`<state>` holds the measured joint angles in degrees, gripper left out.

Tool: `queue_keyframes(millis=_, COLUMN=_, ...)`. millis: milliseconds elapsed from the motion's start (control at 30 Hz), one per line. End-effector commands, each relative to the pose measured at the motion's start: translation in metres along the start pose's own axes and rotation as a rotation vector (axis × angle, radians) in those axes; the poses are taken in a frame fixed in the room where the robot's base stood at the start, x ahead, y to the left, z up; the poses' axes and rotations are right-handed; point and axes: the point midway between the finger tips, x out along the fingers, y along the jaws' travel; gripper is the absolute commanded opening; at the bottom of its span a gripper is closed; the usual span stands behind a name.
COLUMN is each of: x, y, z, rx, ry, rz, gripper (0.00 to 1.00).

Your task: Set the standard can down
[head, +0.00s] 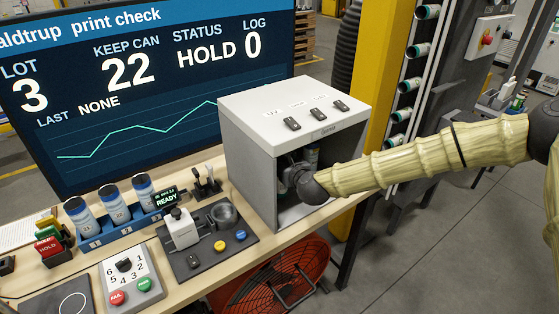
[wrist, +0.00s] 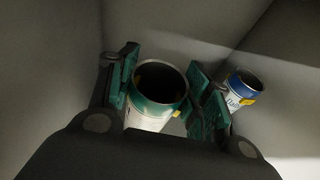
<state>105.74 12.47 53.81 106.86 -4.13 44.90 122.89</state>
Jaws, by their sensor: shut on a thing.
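My gripper (head: 295,173) is inside the grey open-fronted cabinet (head: 248,168), reaching in from the right, and is partly hidden by its own wrist in the head view. In the wrist view, its green-padded fingers (wrist: 166,94) are shut on a white can with a green band (wrist: 150,117). The can's open top faces the camera. Its base is hidden, so I cannot tell whether it touches the cabinet floor. A second can, white with a blue band (wrist: 239,92), stands just right of the right finger, inside the cabinet.
The cabinet walls (wrist: 50,60) are close around the gripper. A blue rack (head: 95,243) holding blue-banded cans and a dark station with a cup (head: 224,217) stand left of the cabinet. A large screen (head: 150,90) is behind; a yellow post (head: 375,55) is at the right.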

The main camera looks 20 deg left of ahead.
Motion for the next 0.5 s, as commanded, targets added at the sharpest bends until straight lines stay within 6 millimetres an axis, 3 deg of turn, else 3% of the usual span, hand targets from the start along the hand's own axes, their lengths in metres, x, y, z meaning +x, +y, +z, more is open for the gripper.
queue_keyframes(millis=33, x=0.006, y=0.001, z=0.005, rx=-0.002, ry=0.000, rz=0.000, gripper=0.38)
queue_keyframes(millis=200, x=0.008, y=0.000, z=-0.010, rx=-0.001, ry=0.001, rz=-0.001, gripper=0.38)
queue_keyframes(millis=500, x=0.009, y=0.000, z=-0.013, rx=-0.001, ry=0.000, rz=0.000, gripper=0.38)
